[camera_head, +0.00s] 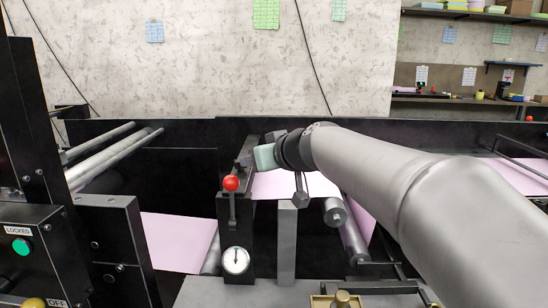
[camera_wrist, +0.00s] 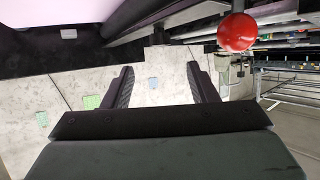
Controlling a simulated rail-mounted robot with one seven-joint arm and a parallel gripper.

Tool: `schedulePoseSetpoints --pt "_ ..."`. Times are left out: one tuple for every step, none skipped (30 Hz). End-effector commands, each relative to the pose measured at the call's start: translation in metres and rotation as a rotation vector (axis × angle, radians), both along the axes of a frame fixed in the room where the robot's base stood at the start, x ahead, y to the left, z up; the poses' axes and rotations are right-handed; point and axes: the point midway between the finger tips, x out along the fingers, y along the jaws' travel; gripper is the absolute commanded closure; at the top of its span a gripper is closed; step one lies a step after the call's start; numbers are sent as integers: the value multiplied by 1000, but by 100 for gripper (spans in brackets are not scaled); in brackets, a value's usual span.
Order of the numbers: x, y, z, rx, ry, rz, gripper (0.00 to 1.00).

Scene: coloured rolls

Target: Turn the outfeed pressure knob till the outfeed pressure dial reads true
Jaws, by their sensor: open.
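A small round dial (camera_head: 236,260) with a white face and a dark needle pointing roughly up sits low on a black post in the head view. Its scale is too small to read, and no label shows that it is the outfeed dial. A brass knob (camera_head: 342,299) stands at the bottom edge, partly cut off; I cannot tell whether it is the outfeed pressure knob.
A red ball-ended lever (camera_head: 231,183) rises above the dial; its ball (camera_wrist: 237,32) is near my gripper in the wrist view. A grey upright post (camera_head: 287,245) stands right of the dial. Pink web (camera_head: 180,240) runs past rollers (camera_head: 115,158). A control box (camera_head: 40,245) is at left.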

Motion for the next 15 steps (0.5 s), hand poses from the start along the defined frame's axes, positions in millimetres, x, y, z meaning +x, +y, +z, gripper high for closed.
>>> schedulePoseSetpoints --pt "-10 -6 6 0 -3 -1 47" --pt "-15 -9 8 -1 -3 -1 47" --pt "-21 -12 11 -1 -3 -1 47" --pt "-25 -14 12 -1 -3 -1 47" --pt "-29 -16 14 -2 -2 -1 47" --pt "-33 -19 16 -1 -2 0 47" --pt "-35 -20 17 -1 -2 -1 47" --pt "-38 -22 19 -1 -2 -1 47" --pt "-41 -23 20 0 -1 0 47" --pt "-42 -24 21 -1 0 0 47" --pt "-44 -25 21 -1 0 0 47" --pt "-45 -25 21 0 1 1 47" --pt "-45 -26 21 0 1 0 47" --pt "-46 -26 21 0 1 0 47" --pt "-46 -26 22 0 1 0 47"
